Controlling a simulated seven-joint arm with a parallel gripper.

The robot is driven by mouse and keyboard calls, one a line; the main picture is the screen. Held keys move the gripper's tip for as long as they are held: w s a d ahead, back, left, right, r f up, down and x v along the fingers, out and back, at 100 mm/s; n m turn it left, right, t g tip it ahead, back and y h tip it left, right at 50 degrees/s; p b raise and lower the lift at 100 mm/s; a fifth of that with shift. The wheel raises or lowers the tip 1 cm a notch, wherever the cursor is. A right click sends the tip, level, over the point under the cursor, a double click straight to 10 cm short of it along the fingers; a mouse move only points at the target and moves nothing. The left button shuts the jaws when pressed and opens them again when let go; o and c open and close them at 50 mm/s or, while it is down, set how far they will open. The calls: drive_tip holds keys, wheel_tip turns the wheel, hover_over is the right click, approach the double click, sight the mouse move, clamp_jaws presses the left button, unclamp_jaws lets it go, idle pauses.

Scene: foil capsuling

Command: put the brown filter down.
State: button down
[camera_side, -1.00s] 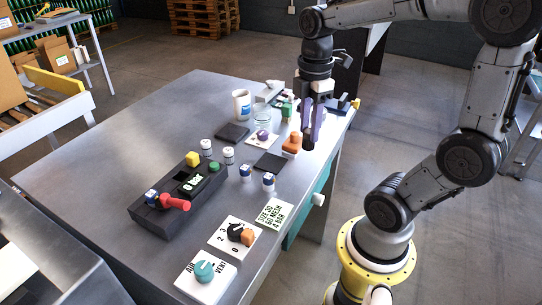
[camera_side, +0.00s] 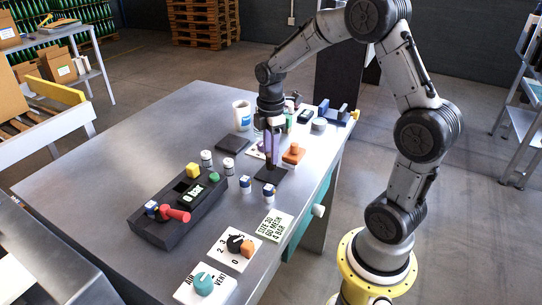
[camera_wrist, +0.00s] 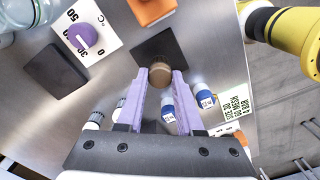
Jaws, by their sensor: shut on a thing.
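The brown filter (camera_wrist: 160,75) is a short round cylinder between the purple fingers of my gripper (camera_wrist: 160,84) in the wrist view. My gripper (camera_side: 271,158) is shut on it and points down in the side view. A dark square pad (camera_wrist: 168,45) lies behind the filter in the wrist view, and the filter overlaps its near edge. In the side view the pad (camera_side: 275,178) lies just below the fingertips. The filter is small and mostly hidden there, and I cannot tell whether it touches the pad.
Two blue-and-white vials (camera_side: 268,190) stand close in front of the pad. An orange block (camera_side: 293,154) stands behind it to the right. A second dark pad (camera_side: 232,144) and a purple dial (camera_wrist: 84,35) are nearby. The black control box (camera_side: 175,215) stands to the left.

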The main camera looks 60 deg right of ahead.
drive_tip(key=shift+f, duration=0.9)
drive_tip(key=shift+f, duration=0.1)
drive_tip(key=c, duration=0.5)
unclamp_jaws()
drive_tip(key=shift+c, duration=0.2)
wheel_tip(320, 180, up, 11)
drive_tip(key=s+a+r+m+t, duration=0.3)
drive_tip(key=s+a+r+m, duration=0.25)
drive_tip(key=s+a, duration=0.25)
drive_tip(key=s+a+f+m+t, duration=0.2)
drive_tip(key=s+a+m, duration=0.3)
drive_tip(key=s, duration=0.4)
drive_tip(key=shift+a+m+t, duration=0.25)
drive_tip(key=shift+m+t, duration=0.05)
drive_tip(key=shift+m, duration=0.05)
